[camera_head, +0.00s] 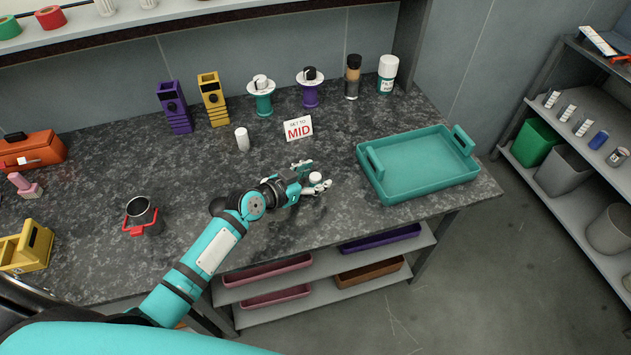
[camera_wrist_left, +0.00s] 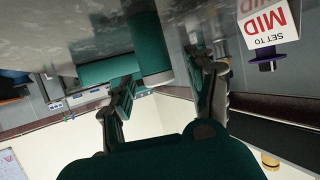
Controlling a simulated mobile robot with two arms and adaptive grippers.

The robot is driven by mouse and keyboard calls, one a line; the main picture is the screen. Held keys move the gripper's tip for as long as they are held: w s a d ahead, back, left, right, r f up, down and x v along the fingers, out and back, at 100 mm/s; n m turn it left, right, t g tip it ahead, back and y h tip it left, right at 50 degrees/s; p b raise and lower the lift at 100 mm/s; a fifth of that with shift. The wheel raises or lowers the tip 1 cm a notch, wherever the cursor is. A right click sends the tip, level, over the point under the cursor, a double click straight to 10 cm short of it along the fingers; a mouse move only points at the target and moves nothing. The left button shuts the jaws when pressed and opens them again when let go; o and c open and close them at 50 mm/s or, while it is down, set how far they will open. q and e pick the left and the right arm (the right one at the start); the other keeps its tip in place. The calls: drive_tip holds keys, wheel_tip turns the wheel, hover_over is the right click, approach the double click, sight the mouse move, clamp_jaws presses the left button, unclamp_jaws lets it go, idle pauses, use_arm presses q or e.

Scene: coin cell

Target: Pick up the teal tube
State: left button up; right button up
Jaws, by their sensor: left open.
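The teal tube (camera_wrist_left: 146,35) stands upright on the dark stone counter, seen upside down in the left wrist view. In the head view its white top (camera_head: 315,178) shows between the fingers of my left gripper (camera_head: 312,178); its teal body is mostly hidden there. The left gripper (camera_wrist_left: 167,73) is open, with one finger on each side of the tube. I cannot tell whether either finger touches it. My right gripper is not in view.
A teal tray (camera_head: 420,165) lies to the right of the gripper. Behind are a "SET TO MID" card (camera_head: 298,128), a small white-capped container (camera_head: 242,138), and two knob stands, teal (camera_head: 264,103) and purple (camera_head: 310,93). A dark cup (camera_head: 141,212) stands left. Counter around the gripper is mostly clear.

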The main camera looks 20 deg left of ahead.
use_arm(q)
drive_tip(key=shift+w+d+f, duration=0.15)
drive_tip(key=shift+w+f, duration=0.05)
drive_tip(key=shift+w, duration=0.1)
drive_tip(key=shift+s, duration=0.1)
drive_tip(key=shift+c, duration=0.4)
clamp_jaws()
drive_tip(key=shift+r, duration=0.15)
